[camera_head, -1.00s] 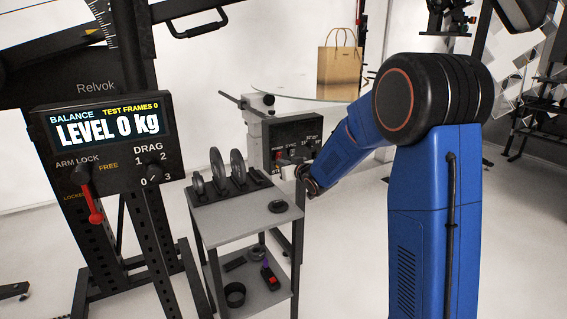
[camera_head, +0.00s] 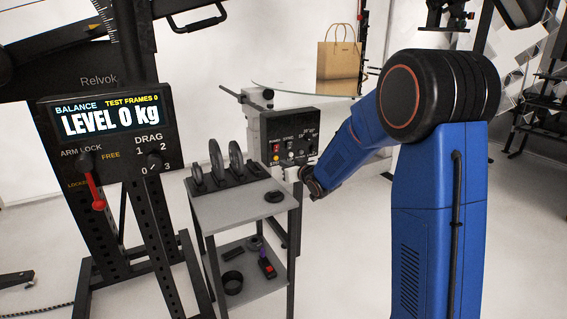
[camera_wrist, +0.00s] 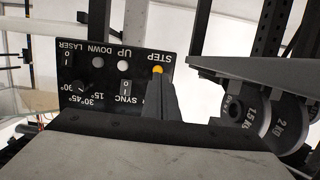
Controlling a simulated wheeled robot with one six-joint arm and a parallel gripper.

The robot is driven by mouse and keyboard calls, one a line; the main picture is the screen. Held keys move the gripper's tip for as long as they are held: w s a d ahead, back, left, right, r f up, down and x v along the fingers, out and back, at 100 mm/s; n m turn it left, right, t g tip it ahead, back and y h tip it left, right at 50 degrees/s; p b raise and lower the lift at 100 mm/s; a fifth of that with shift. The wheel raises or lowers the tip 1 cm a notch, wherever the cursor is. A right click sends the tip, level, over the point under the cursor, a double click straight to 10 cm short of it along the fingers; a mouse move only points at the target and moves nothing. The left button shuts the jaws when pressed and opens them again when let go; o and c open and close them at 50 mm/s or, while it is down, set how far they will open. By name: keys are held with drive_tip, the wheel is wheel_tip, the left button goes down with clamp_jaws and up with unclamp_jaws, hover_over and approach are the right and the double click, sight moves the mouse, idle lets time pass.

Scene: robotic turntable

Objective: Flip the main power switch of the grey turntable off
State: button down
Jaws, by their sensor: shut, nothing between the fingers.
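The turntable's black control panel (camera_head: 304,132) stands behind the small cart in the head view. Its red power switch (camera_head: 276,147) is at the panel's left; whether it is up or down is too small to tell. In the wrist view the panel (camera_wrist: 100,62) appears upside down. My gripper (camera_wrist: 163,92) is shut and empty, its fingertip over the panel's power corner, beside the orange STEP button (camera_wrist: 157,70). It hides the power switch there; contact cannot be told. In the head view my gripper (camera_head: 296,173) is at the panel's lower edge.
The SYNC switch (camera_wrist: 124,88) is close beside the fingers. A grey cart (camera_head: 233,206) with upright weight discs stands in front of the panel; its discs (camera_wrist: 262,118) are near the gripper in the wrist view. The balance stand (camera_head: 110,125) is at the left.

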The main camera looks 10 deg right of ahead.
drive_tip(key=s+d+r+m+g+h, duration=0.15)
drive_tip(key=s+d, duration=0.25)
drive_tip(key=s, duration=0.9)
drive_tip(key=s+d+r+m+g+h, duration=0.1)
drive_tip(key=s+d+r+g+h, duration=0.2)
drive_tip(key=s, duration=1)
drive_tip(key=s+f+g, duration=0.2)
drive_tip(key=s, duration=1.3)
drive_tip(key=s+f+g, duration=0.1)
drive_tip(key=s+g, duration=0.2)
drive_tip(key=s, duration=1.2)
drive_tip(key=shift+a+f+g, duration=0.25)
drive_tip(key=shift+f+g, duration=0.1)
drive_tip(key=shift+w+m+y, duration=0.1)
drive_tip(key=shift+m+y, duration=0.15)
